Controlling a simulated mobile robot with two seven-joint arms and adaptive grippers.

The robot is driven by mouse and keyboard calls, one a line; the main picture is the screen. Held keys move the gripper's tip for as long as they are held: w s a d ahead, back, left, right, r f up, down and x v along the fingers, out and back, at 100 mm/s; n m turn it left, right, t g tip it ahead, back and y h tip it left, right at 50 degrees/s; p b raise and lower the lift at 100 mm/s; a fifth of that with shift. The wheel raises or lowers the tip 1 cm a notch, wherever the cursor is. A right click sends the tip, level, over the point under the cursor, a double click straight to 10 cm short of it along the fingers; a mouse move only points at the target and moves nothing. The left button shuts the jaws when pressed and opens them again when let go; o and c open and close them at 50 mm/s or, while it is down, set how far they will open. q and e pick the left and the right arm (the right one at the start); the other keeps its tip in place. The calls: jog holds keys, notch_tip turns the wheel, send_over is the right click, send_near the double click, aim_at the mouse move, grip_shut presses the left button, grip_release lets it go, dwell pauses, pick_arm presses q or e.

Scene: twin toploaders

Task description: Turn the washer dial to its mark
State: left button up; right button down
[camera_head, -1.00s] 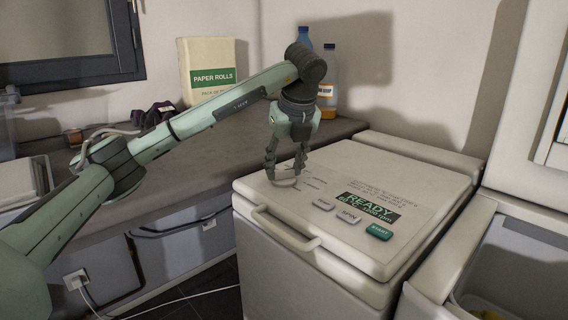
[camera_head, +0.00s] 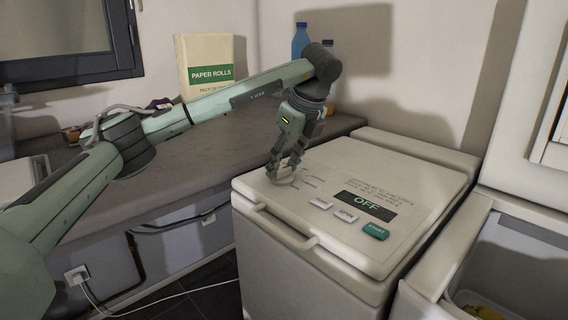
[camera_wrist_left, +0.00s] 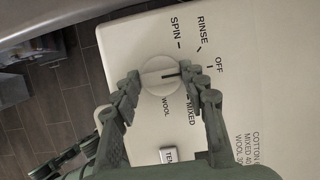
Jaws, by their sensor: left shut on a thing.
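The washer (camera_head: 330,200) is a white toploader with a flat top. Its dial (camera_wrist_left: 155,70) is a round white knob with a dark pointer line, seen in the left wrist view. The line points toward the tick by OFF. SPIN, RINSE, MIXED and WOOL are printed around the knob. My left gripper (camera_wrist_left: 165,86) is shut on the dial, a finger on each side; in the head view the left gripper (camera_head: 283,172) hides most of the dial. The display (camera_head: 366,205) reads OFF. My right gripper is not in view.
Two grey buttons and a green START button (camera_head: 376,231) lie in front of the display. The lid handle (camera_head: 280,225) runs along the front edge. A second, open machine (camera_head: 515,260) stands at right. A counter (camera_head: 190,160) at left holds a paper rolls box (camera_head: 208,68) and bottles.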

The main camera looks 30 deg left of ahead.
pick_arm(q)
jog(key=o, duration=1.2)
jog(key=shift+c, duration=0.2)
jog(key=v, duration=1.2)
jog(key=shift+a, duration=0.1)
